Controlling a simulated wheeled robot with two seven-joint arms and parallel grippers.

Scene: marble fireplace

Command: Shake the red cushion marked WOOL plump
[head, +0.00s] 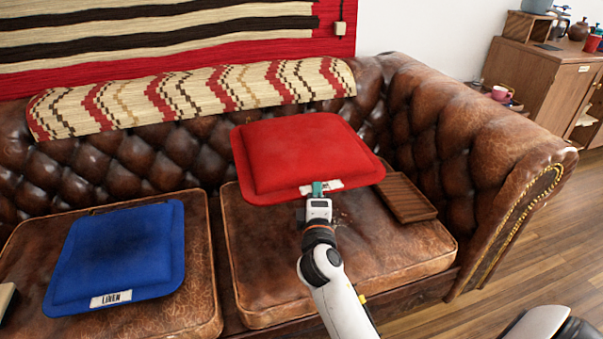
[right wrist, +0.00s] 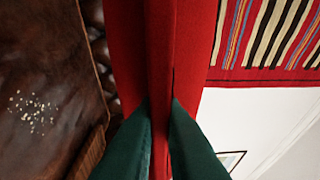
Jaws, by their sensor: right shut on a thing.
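The red cushion (head: 300,155) is held up above the right seat of the brown leather sofa in the head view. A white label sits on its front edge, partly covered by my right gripper (head: 318,190), so its word cannot be read in full. My right gripper is shut on that front edge. In the right wrist view the red cushion (right wrist: 163,60) runs edge-on between the two green fingers of my right gripper (right wrist: 161,115). My left gripper is not in view.
A blue cushion (head: 120,255) labelled LINEN lies on the left seat. A brown slatted tray (head: 404,197) lies right of the red cushion. Pale crumbs (right wrist: 32,112) lie on the leather. A patterned throw (head: 190,97) covers the backrest. The sofa arm (head: 510,190) rises at right.

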